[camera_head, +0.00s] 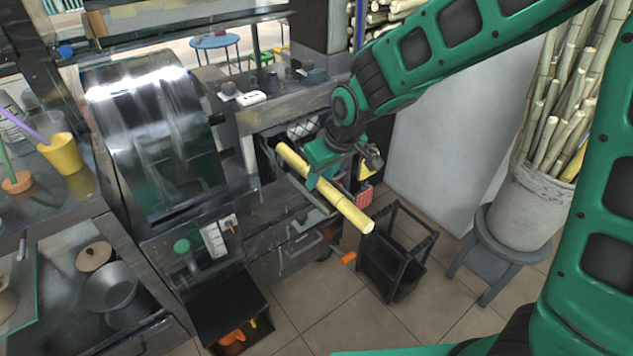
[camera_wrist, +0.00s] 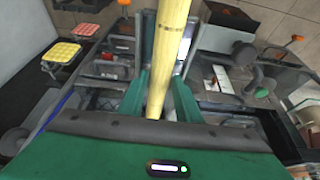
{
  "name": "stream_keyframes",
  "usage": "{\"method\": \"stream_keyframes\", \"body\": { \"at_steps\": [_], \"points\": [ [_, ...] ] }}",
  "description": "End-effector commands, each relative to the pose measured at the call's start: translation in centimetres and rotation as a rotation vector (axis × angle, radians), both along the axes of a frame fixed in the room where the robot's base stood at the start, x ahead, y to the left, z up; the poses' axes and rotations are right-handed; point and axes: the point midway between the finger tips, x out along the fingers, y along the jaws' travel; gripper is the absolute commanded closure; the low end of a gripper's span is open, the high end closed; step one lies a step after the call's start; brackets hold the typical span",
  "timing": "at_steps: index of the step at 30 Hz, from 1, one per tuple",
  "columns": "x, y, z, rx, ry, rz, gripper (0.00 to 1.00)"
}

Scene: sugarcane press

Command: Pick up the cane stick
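The cane stick (camera_head: 350,212) is a long pale-yellow pole with darker joints. In the head view it slants from the dark opening in the front of the press down to the right, and its near end hangs free over the floor. The fingers' contact faces are hidden.
The metal press (camera_head: 150,145) stands at left, with a counter holding a yellow cup (camera_head: 61,153). A black open-frame rack (camera_head: 395,258) stands on the tiled floor below the stick's free end. A pot of canes (camera_head: 515,207) sits on a grey stool (camera_head: 490,247) at right.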

Motion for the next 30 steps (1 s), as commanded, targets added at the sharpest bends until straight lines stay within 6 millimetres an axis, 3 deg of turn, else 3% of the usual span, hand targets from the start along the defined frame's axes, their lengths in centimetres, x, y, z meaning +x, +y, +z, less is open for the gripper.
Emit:
{"method": "stream_keyframes", "body": {
  "at_steps": [9,10,14,23,30],
  "points": [
    [0.2,0.1,-0.5,0.000,-0.001,-0.001,0.69],
    [0.2,0.1,-0.5,0.000,-0.001,-0.001,0.72],
    [0.2,0.1,-0.5,0.000,-0.001,-0.001,1.00],
    [0.3,0.1,-0.4,0.001,-0.003,-0.001,1.00],
    [0.3,0.1,1.4,0.003,-0.005,-0.001,1.00]
  ]
}}
